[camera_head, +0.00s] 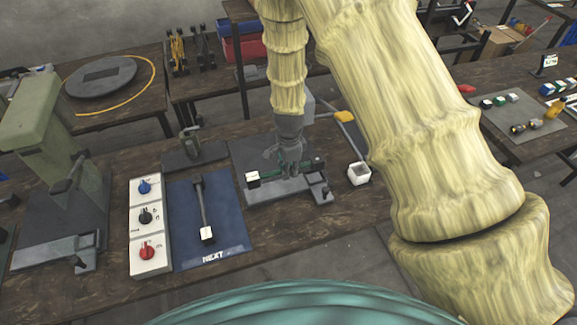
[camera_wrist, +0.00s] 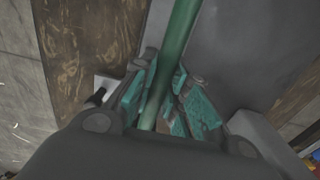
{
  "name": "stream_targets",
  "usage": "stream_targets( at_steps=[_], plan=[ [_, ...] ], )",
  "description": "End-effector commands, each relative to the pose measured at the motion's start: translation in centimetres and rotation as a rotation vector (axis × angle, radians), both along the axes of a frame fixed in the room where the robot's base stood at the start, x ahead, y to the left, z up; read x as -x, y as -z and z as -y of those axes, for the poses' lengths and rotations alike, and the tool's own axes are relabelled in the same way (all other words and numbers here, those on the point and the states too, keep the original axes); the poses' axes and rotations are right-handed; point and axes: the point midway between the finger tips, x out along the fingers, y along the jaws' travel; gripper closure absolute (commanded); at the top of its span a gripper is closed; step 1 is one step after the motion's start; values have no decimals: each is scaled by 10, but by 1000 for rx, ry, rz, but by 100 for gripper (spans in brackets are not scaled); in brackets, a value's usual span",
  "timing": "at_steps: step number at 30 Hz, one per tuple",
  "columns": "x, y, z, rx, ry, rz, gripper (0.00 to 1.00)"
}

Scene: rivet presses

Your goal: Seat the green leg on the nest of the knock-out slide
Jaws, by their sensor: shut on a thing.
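The green leg is a thin green rod (camera_wrist: 181,32). In the wrist view it runs between the teal finger pads of my gripper (camera_wrist: 164,88), which is shut on it. In the head view my gripper (camera_head: 288,168) points down over the grey press fixture (camera_head: 285,190), and the leg lies roughly level across it. A white block (camera_head: 252,179) shows at the leg's left end. The grey slide part (camera_head: 318,188) is at the fixture's right front. My fingers hide the leg's middle, and I cannot tell whether the leg touches the nest.
A blue mat marked NEXT (camera_head: 225,225) holds a dark leg with a white end (camera_head: 207,233). A switch panel with several knobs (camera_head: 150,250) and a green press (camera_head: 50,150) stand left. My arm covers much of the right.

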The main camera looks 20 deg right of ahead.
Motion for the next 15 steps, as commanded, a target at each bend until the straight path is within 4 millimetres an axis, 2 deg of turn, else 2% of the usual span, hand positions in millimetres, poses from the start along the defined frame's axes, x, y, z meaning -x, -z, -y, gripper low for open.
stream_targets(
  at_steps=[3,15],
  plan=[
    [-3,13,0,0,0,-1,100],
    [-3,40,0,0,-1,-2,100]
  ],
)
